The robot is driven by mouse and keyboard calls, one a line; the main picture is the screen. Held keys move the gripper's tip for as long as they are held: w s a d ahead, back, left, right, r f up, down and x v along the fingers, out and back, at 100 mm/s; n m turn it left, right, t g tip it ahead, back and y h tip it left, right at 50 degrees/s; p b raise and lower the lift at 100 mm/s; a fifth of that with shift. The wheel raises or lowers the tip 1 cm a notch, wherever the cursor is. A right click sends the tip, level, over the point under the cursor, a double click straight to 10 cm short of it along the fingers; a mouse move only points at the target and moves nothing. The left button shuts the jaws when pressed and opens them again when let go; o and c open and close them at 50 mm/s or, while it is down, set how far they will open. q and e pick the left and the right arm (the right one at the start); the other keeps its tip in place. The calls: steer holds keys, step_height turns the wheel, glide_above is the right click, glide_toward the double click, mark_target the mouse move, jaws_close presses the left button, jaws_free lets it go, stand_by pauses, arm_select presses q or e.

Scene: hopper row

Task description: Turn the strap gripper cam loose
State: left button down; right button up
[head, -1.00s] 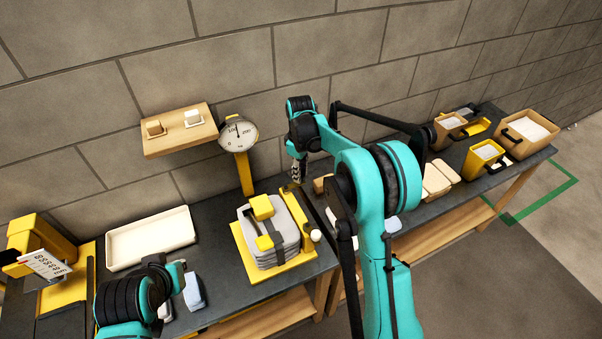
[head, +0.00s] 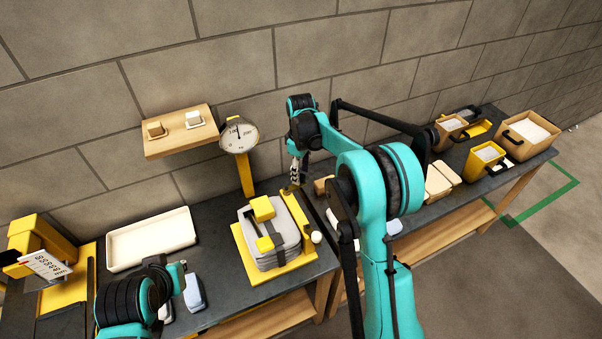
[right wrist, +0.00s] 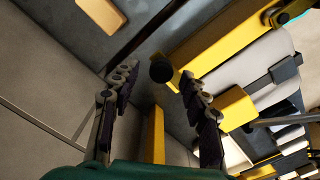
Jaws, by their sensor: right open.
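A stack of pale grey slabs (head: 284,249) sits on a yellow base plate (head: 296,270) on the dark bench. A dark strap and yellow blocks (head: 263,208) lie on it. A yellow bar runs along its right side, with a white knob (head: 316,237) near its front end. My right gripper (head: 296,182) points down at the far end of that bar. In the right wrist view, its two fingers (right wrist: 157,84) are apart and empty, with a black ball knob (right wrist: 161,71) in line with the gap. I cannot tell whether they touch.
A dial gauge (head: 239,135) on a yellow post stands behind the stack. A white tray (head: 150,240) and a yellow counter device (head: 45,262) are to the left. A wooden shelf (head: 180,140) is on the wall. Several bins (head: 530,137) stand at far right.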

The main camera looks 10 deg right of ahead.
step_height(320, 180, up, 11)
stand_by(0.3)
stand_by(0.5)
steer(key=s+r+m+t+b, duration=0.2)
steer(key=s+m+t+b, duration=0.25)
steer(key=s, duration=1.05)
steer(key=s+f+m+t+b, duration=0.1)
steer(key=s+f+m, duration=0.1)
steer(key=s+f, duration=0.3)
steer(key=s+f+m+t+b, duration=0.1)
steer(key=s+f+m, duration=0.2)
steer(key=s, duration=0.6)
steer(key=shift+s+d+f+t, duration=0.25)
steer(key=shift+d+f+t, duration=0.1)
steer(key=shift+f, duration=0.6)
